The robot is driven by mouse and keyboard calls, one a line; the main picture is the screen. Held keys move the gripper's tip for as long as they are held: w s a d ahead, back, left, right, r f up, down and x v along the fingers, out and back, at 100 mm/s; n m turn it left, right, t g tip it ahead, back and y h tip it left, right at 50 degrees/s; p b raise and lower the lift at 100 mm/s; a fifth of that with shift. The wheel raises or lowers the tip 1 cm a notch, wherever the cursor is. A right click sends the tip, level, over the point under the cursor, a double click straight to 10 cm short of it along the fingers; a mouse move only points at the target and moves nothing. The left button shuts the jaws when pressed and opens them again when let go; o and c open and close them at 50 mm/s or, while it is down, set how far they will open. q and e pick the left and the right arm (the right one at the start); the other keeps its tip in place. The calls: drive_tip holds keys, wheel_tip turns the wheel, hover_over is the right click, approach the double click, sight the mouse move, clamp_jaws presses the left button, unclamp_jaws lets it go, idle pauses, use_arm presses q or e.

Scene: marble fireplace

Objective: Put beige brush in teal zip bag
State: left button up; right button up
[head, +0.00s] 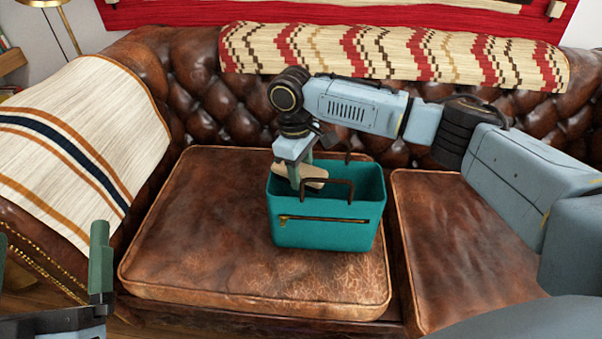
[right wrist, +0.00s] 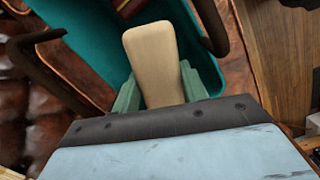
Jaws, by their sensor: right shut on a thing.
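The teal zip bag (head: 325,234) stands upright and open-topped on the left sofa cushion, with brown handles and a zip across its front. Its teal side also shows in the right wrist view (right wrist: 80,35). My right gripper (head: 297,182) is shut on the beige brush (head: 314,173), at the left part of the bag's opening. In the right wrist view the brush (right wrist: 150,50) sticks out between the green fingers, over the bag's opening. I cannot tell how deep it reaches. My left gripper (head: 50,265) is open and empty at the lower left, away from the bag.
The brown leather sofa has a second cushion (head: 465,245) at the right, clear of objects. A striped cloth (head: 85,125) lies over the left armrest and a patterned cloth (head: 400,55) over the backrest. Bag handles (head: 328,182) rise close to my right gripper.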

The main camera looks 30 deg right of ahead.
drive_tip(key=shift+f, duration=0.1)
idle(0.3)
drive_tip(key=o, duration=1)
drive_tip(key=shift+f, duration=0.1)
